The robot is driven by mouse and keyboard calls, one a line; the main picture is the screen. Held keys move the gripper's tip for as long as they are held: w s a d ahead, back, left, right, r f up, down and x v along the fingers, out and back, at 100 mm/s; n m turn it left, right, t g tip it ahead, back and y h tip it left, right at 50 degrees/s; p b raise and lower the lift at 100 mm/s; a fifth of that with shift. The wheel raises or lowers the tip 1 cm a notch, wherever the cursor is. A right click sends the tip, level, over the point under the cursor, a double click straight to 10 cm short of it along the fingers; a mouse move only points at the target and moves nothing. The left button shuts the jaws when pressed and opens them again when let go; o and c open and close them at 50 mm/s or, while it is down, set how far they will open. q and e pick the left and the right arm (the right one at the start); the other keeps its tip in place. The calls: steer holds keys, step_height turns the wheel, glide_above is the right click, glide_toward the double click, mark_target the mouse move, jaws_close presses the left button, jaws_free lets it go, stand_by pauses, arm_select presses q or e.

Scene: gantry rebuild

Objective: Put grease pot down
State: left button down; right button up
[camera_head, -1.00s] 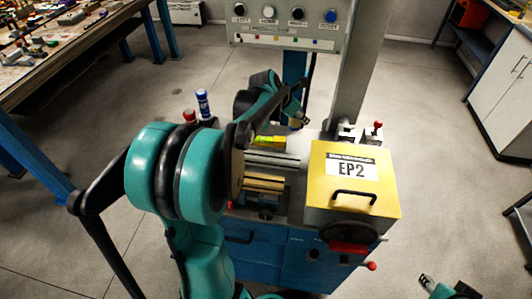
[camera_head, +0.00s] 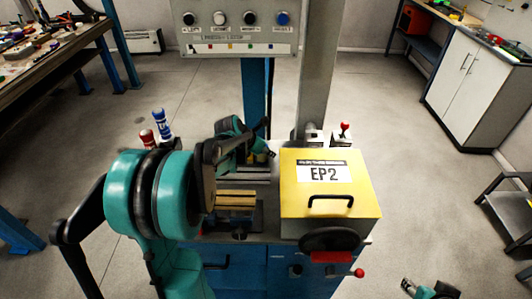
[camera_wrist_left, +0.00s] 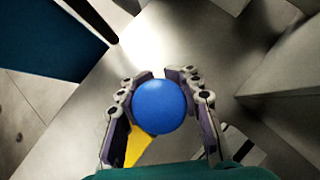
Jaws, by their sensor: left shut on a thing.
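The grease pot (camera_wrist_left: 160,105) shows in the left wrist view as a round blue lid between the fingers. My left gripper (camera_wrist_left: 160,78) is shut on it, over a grey metal surface (camera_wrist_left: 222,75). I cannot tell whether the pot touches that surface. In the head view my left gripper (camera_head: 268,153) is small, behind the vise area of the machine, and the pot is mostly hidden by the arm. My right gripper (camera_head: 410,286) is at the bottom right edge, low beside the machine; its jaw state is unclear.
The yellow EP2 box (camera_head: 325,205) with a black handle stands on the machine right of the arm. The button panel (camera_head: 238,30) and grey post (camera_head: 318,75) rise behind.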

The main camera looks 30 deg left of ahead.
arm_select(q)
steer(key=c, duration=1)
jaws_free()
steer(key=shift+c, duration=0.2)
